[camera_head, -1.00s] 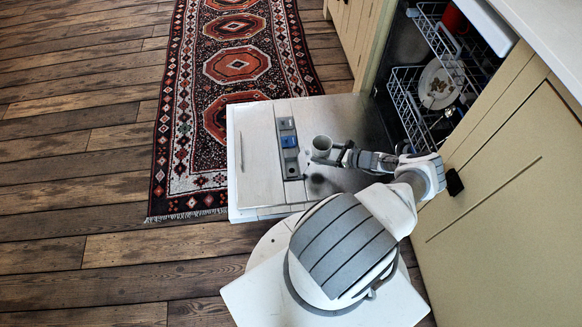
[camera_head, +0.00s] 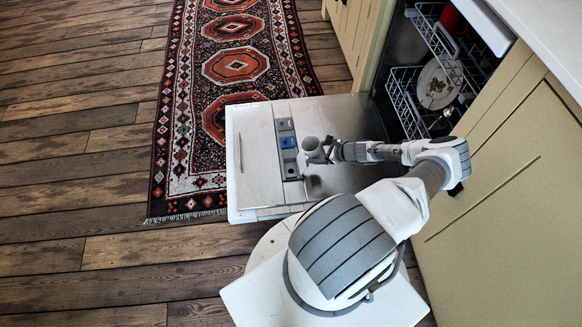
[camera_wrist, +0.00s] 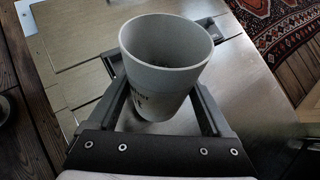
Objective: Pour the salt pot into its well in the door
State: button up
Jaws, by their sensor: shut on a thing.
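The salt pot (camera_head: 311,143) is a grey, open-topped cup with dark lettering on its side. It also shows large in the wrist view (camera_wrist: 160,75), roughly upright, its inside dark; its contents cannot be made out. My gripper (camera_head: 317,153) is shut on it from both sides and holds it above the open door (camera_head: 258,178). The dispenser strip (camera_head: 286,125) in the door has a blue part (camera_head: 287,142) and a dark well (camera_head: 290,168) at its near end. The pot is just right of the strip. The strip is not clear in the wrist view.
The dishwasher's racks (camera_head: 407,100) stand at the right with a plate (camera_head: 436,87) and a red item (camera_head: 450,17). A cream cabinet (camera_head: 500,200) borders the door's right side. A patterned rug (camera_head: 230,70) and wooden floor lie beyond and left.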

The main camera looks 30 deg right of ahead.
aim_at(310, 150)
jog(key=shift+w+a+r+g+h, duration=0.3)
jog(key=shift+a+r+g+h, duration=0.15)
jog(key=shift+g+h, duration=0.05)
jog(key=shift+w+a+f+n+g+h, duration=0.2)
jog(key=shift+w+a+n+g+h, duration=0.2)
jog(key=shift+g+h, duration=0.25)
jog(key=shift+a+r+g+h, duration=0.1)
jog(key=shift+r+g+h, duration=0.25)
jog(key=shift+r+h, duration=0.15)
jog(key=shift+f+n+g+h, duration=0.25)
jog(key=shift+g+h, duration=0.2)
jog(key=shift+h, duration=0.25)
jog(key=shift+f+n+g+h, duration=0.25)
jog(key=shift+g+h, duration=0.2)
jog(key=shift+h, duration=0.2)
jog(key=shift+a+r+g+h, duration=0.15)
jog(key=shift+r+g+h, duration=0.45)
jog(key=shift+h, duration=0.1)
jog(key=shift+w+a+f+n+g+h, duration=0.2)
jog(key=shift+f+n+g+h, duration=0.3)
jog(key=shift+h, duration=0.6)
jog(key=shift+w+a+f+g, duration=0.1)
jog(key=shift+g, duration=0.2)
jog(key=shift+w+a+r+g+h, duration=0.25)
jog(key=shift+r+g+h, duration=0.2)
jog(key=shift+h, duration=0.45)
jog(key=shift+w+a+f+n+g+h, duration=0.2)
jog(key=shift+a+f+n+g+h, duration=0.25)
jog(key=shift+h, duration=0.25)
